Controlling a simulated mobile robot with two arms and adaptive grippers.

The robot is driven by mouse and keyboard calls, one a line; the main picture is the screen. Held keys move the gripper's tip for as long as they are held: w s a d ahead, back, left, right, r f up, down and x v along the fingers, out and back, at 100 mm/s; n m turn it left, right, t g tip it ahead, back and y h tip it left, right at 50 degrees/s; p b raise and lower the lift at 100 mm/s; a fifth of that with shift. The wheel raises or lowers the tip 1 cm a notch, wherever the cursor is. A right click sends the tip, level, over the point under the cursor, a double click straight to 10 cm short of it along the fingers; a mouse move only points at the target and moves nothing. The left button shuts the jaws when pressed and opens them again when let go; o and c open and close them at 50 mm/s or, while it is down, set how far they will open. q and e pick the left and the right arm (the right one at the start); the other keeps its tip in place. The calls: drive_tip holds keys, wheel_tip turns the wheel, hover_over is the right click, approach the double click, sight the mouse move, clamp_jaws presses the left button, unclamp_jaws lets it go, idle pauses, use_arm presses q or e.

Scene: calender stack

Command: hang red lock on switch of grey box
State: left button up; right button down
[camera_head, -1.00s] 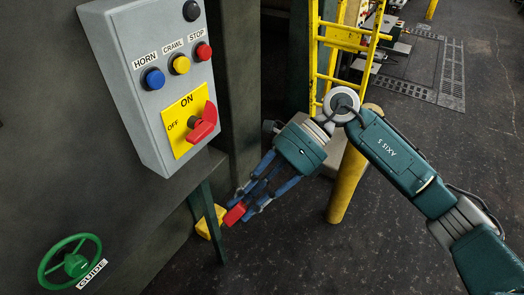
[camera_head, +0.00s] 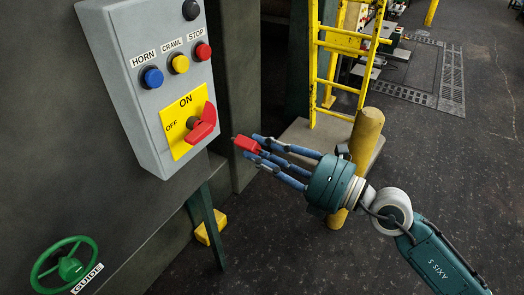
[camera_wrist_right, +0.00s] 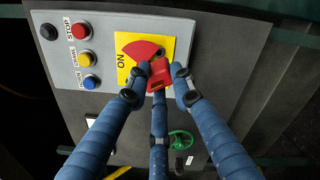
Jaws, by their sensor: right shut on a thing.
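The grey box (camera_head: 128,91) is on the dark machine at the left of the head view. Its red switch (camera_head: 203,124) sits on a yellow ON/OFF plate (camera_head: 167,121). My right gripper (camera_head: 255,147) is shut on the red lock (camera_head: 246,144) and holds it at its fingertips, a short way right of and below the switch, apart from it in the head view. In the right wrist view the lock (camera_wrist_right: 158,75) is between the blue fingers, overlapping the red switch (camera_wrist_right: 136,50) behind it. Whether they touch cannot be told there. My left gripper is not in view.
Blue (camera_head: 152,78), yellow (camera_head: 179,64) and red (camera_head: 203,51) buttons stick out above the switch. A green wheel (camera_head: 69,268) is at the lower left. A yellow post (camera_head: 365,140) and yellow ladder (camera_head: 314,70) stand behind my right arm. Dark floor is open at the right.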

sight(258, 150)
drive_tip(key=shift+d, duration=0.1)
drive_tip(key=shift+w+a+r+p, duration=0.3)
drive_tip(key=shift+a+p, duration=0.1)
drive_tip(key=shift+p, duration=0.2)
drive_tip(key=shift+f+p+x, duration=0.1)
drive_tip(key=shift+p+x, duration=0.3)
drive_tip(key=shift+x, duration=0.3)
drive_tip(key=shift+f+p+x, duration=0.15)
drive_tip(key=shift+p+x, duration=0.25)
drive_tip(key=shift+x, duration=0.35)
drive_tip(key=shift+a+f, duration=0.1)
drive_tip(key=c, duration=2.4)
unclamp_jaws()
clamp_jaws()
